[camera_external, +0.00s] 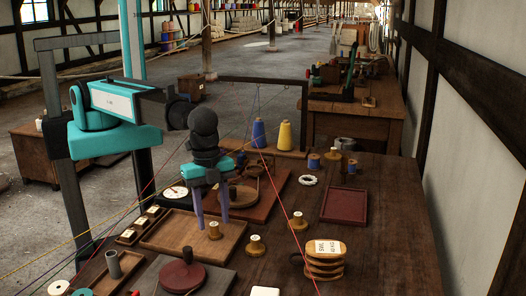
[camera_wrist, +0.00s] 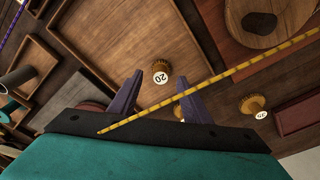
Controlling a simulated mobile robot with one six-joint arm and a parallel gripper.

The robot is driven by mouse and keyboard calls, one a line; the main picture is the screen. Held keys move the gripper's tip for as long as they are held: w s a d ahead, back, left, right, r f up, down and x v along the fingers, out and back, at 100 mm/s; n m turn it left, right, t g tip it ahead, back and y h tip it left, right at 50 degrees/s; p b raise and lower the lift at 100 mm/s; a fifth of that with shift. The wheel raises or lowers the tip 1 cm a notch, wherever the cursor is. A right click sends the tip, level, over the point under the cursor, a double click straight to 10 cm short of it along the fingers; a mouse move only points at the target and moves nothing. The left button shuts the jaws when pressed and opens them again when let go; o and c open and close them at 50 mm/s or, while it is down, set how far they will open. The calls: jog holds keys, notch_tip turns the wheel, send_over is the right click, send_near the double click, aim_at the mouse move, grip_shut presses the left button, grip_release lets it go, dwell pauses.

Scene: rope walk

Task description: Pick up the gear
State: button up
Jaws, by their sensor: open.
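The gear (camera_external: 308,180) is a small, pale, toothed ring lying flat on the dark workbench (camera_external: 385,240), left of the dark red tray. I cannot make it out in the wrist view. My gripper (camera_external: 211,215) points down over the near left part of the bench, left of and nearer than the gear. Its two purple fingers are apart with nothing held between them. In the wrist view my gripper (camera_wrist: 158,80) shows its open fingers, with a brass piece marked 20 (camera_wrist: 161,71) appearing between their tips.
A wooden tray (camera_external: 160,243) lies below my gripper. The dark red tray (camera_external: 345,206) is right of the gear. Blue (camera_external: 258,134) and yellow (camera_external: 284,135) cones stand behind. Thin coloured cords cross above the bench.

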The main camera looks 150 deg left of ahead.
aim_at(214, 224)
jog(key=shift+f+p, duration=0.35)
jog(key=shift+f, duration=1.15)
jog(key=shift+c, duration=0.5)
grip_shut()
